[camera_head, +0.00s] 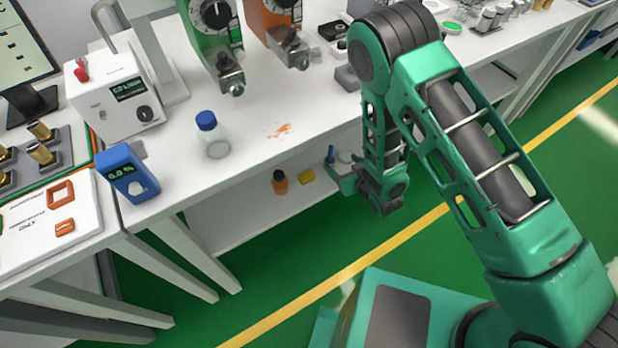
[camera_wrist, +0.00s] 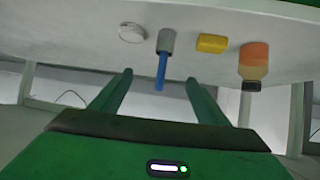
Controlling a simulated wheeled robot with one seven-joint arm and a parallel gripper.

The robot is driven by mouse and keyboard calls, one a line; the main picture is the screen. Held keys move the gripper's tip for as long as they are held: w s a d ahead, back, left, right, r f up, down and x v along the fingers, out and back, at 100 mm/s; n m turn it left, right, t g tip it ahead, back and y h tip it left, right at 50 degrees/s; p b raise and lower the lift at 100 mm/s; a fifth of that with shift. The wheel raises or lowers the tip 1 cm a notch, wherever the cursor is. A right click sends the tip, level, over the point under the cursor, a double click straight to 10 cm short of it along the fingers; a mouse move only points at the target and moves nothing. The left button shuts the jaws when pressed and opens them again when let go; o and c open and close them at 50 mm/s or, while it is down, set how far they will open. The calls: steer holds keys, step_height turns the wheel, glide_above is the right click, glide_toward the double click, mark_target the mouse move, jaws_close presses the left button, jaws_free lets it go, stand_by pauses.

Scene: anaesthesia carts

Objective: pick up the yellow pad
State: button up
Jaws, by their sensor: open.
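The yellow pad (camera_head: 307,177) lies on the lower shelf under the white bench, just right of an orange bottle (camera_head: 280,182) with a dark cap. In the wrist view the yellow pad (camera_wrist: 212,43) sits beyond the fingertips and right of centre, between the orange bottle (camera_wrist: 254,60) and a grey-and-blue tool (camera_wrist: 164,58). My gripper (camera_head: 340,172) is at the shelf's front edge, to the right of the pad in the head view. In the wrist view my gripper (camera_wrist: 159,77) has its two green fingers spread apart, with nothing held and apart from the pad.
A white round item (camera_wrist: 131,32) lies left of the tool in the wrist view. The bench top (camera_head: 270,155) overhangs the shelf (camera_head: 235,215). Bench legs (camera_head: 205,250) stand at the left. A capped bottle (camera_head: 212,138) and blue meter (camera_head: 128,173) stand on the bench.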

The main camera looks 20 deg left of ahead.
mark_target(309, 178)
steer(key=s+a+f+n+y, duration=0.1)
steer(key=s+a+f+y, duration=0.25)
steer(key=s+f, duration=0.35)
steer(key=shift+n+h, duration=0.3)
steer(key=shift+h, duration=0.05)
steer(key=a, duration=0.1)
steer(key=w+a, duration=0.1)
steer(key=a, duration=0.2)
steer(key=shift+w+a+f, duration=0.1)
steer(key=shift+w+f, duration=0.3)
steer(key=shift+f+x, duration=0.2)
steer(key=shift+x, duration=1.1)
steer(key=shift+f+x, duration=0.2)
steer(key=shift+x, duration=1.15)
steer(key=shift+s, duration=0.1)
steer(key=c, duration=1.2)
steer(key=shift+r, duration=0.1)
